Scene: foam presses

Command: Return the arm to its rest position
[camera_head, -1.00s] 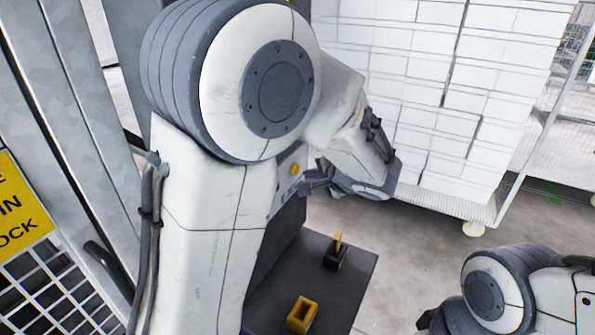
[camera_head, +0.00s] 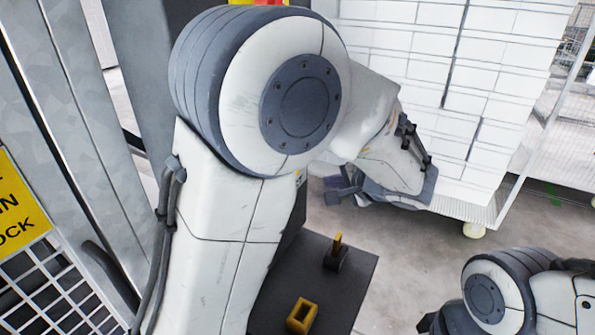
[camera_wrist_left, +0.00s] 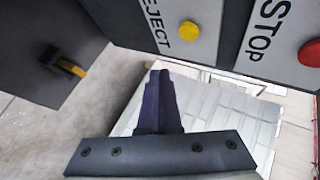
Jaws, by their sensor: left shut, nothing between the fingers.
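My left arm rises from the lower left in the head view and bends over at its large joint. My left gripper (camera_head: 342,188) hangs beyond the arm, with its dark fingers partly hidden behind my own links. In the left wrist view my left gripper (camera_wrist_left: 160,100) shows its dark purple fingers closed together with nothing between them. They point toward a panel with a yellow EJECT button (camera_wrist_left: 189,31) and a red STOP button (camera_wrist_left: 312,52), apart from both. My right arm shows at the lower right of the head view, and its gripper is out of view.
A cart stacked with white blocks (camera_head: 440,80) stands behind. A metal frame, mesh and yellow sign (camera_head: 18,205) are at left. Floor between shelf and cart is clear.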

